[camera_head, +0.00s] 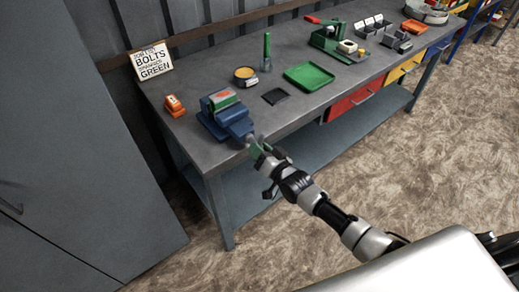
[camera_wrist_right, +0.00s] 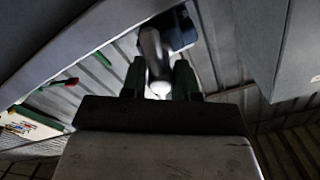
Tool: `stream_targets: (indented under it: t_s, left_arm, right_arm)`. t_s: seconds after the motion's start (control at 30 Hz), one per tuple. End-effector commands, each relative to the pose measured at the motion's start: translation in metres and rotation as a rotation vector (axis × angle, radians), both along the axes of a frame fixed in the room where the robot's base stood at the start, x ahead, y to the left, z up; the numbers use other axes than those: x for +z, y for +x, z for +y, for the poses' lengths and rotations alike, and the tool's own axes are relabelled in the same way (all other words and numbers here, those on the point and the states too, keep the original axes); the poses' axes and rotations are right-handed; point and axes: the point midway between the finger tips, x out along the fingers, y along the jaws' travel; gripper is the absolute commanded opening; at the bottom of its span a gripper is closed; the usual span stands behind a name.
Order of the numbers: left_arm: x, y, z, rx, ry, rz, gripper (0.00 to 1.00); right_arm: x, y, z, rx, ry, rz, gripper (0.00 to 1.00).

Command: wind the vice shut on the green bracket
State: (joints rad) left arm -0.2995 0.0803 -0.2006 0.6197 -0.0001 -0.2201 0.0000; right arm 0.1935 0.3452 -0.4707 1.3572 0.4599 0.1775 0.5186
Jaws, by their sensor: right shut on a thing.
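The blue vice (camera_head: 238,124) stands at the front left edge of the grey workbench. The green bracket (camera_head: 222,95), with an orange-red patch, sits at the top of the vice between its jaws. Any gap at the jaws is too small to tell. My right gripper (camera_head: 257,147) is at the bench's front edge, at the near end of the vice. In the right wrist view its two dark green fingers (camera_wrist_right: 159,82) are shut on a grey metal vice handle (camera_wrist_right: 152,48). A blue part of the vice (camera_wrist_right: 181,28) shows just beyond. My left gripper is not in view.
An orange block (camera_head: 174,106) and a lettered sign (camera_head: 152,61) stand left of the vice. A black pad (camera_head: 275,96), a yellow-topped tin (camera_head: 244,75), a green cone-shaped thing (camera_head: 266,53) and a green tray (camera_head: 308,76) lie to the right. The floor in front is clear.

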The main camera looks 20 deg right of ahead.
Motion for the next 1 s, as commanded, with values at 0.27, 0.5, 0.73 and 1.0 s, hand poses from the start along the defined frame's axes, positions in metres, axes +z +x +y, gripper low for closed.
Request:
stream_targets:
  t_s: [0.27, 0.5, 0.73, 1.0]
  left_arm:
    - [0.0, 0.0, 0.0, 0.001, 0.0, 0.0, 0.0]
    - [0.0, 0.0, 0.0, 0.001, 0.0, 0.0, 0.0]
    - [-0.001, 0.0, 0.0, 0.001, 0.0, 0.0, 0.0]
    - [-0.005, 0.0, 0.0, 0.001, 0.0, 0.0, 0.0]
  right_arm:
    - [0.0, 0.0, -0.001, -0.002, 0.005, 0.003, 0.42]
    - [0.0, 0.0, 0.0, 0.0, 0.002, 0.002, 0.56]
    - [-0.002, -0.008, -0.002, 0.0, 0.001, 0.003, 0.56]
    - [-0.003, -0.054, -0.019, 0.0, 0.001, 0.004, 0.56]
